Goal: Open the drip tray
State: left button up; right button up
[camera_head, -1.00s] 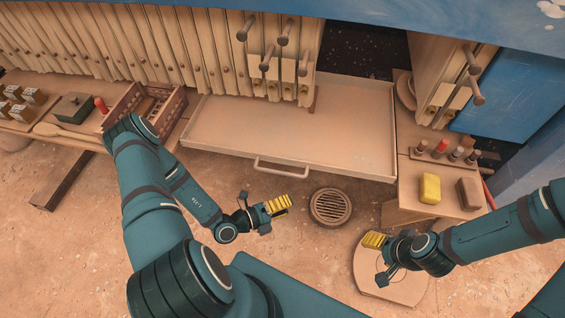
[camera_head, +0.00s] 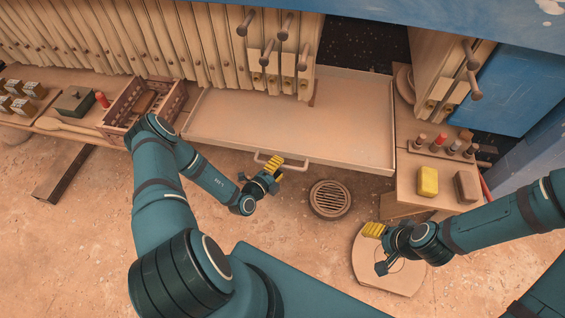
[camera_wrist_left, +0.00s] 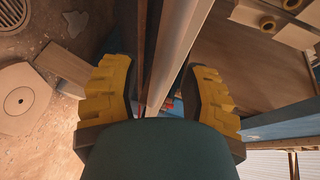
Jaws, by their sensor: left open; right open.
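The drip tray (camera_head: 330,155) is a wide, shallow beige tray under the press plates in the head view. Its bar handle (camera_head: 298,161) is on the front wall. My left gripper (camera_head: 274,167) is open at the left part of the handle and partly covers it. In the left wrist view, the open yellow fingers (camera_wrist_left: 166,95) have the tray's pale front wall (camera_wrist_left: 180,45) running between them in the picture. Whether the handle bar lies between the fingers I cannot tell. My right gripper (camera_head: 374,231) is open and empty, low at the right, away from the tray.
A wooden crate (camera_head: 113,111) stands left of the tray. A side table (camera_head: 408,203) with a yellow block (camera_head: 428,181) and a brown block (camera_head: 467,187) stands at the right. A round floor drain (camera_head: 330,199) lies in front of the tray.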

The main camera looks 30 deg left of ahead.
pick_arm(q)
jog(key=shift+x, duration=1.45)
grip_shut()
